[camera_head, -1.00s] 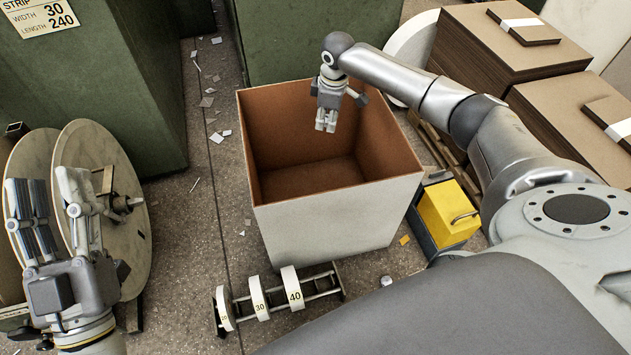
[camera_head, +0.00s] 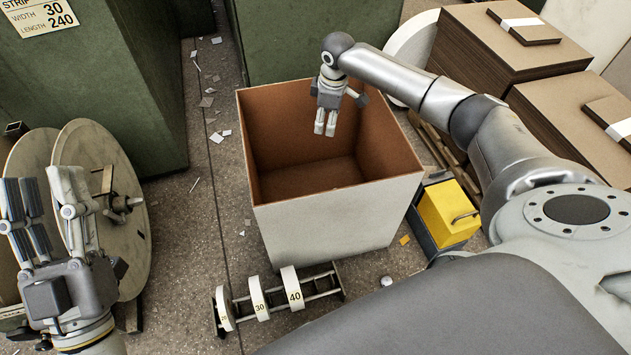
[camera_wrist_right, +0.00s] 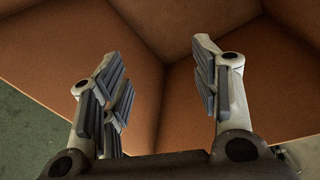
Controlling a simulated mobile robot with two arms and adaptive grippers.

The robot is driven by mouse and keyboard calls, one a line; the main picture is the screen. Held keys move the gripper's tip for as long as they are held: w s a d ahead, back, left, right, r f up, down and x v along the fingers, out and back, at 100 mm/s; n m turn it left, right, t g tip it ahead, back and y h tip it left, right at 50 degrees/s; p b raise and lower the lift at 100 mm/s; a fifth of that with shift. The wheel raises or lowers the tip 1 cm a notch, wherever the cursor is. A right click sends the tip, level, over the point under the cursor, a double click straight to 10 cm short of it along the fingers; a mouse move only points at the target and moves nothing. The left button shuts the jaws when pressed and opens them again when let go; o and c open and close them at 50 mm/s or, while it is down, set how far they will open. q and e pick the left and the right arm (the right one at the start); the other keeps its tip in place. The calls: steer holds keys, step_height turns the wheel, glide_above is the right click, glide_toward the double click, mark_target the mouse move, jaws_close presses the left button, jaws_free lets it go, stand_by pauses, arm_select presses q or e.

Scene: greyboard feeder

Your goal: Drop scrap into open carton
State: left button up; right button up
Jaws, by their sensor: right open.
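The open carton (camera_head: 330,222) stands upright on the floor at the middle of the head view, white outside and brown inside. The part of its floor that I can see is bare. My right gripper (camera_head: 325,130) hangs over the carton's opening, pointing down. In the right wrist view my right gripper (camera_wrist_right: 160,95) is open, with nothing between its fingers and the brown carton walls (camera_wrist_right: 75,60) behind. My left gripper (camera_head: 45,200) is at the far left, pointing up with its fingers apart and empty. I see no scrap held in either gripper.
Small pale scraps (camera_head: 219,136) litter the floor left of the carton. A round reel (camera_head: 128,190) stands beside my left gripper. A numbered rack (camera_head: 275,297) lies before the carton. A yellow box (camera_head: 448,212) and board stacks (camera_head: 500,60) are at right. Green cabinets (camera_head: 290,40) stand behind.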

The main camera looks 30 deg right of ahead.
step_height(320, 180, up, 12)
steer(key=s, duration=0.2)
steer(key=shift+a, duration=0.15)
steer(key=shift+f, duration=0.1)
stand_by(0.4)
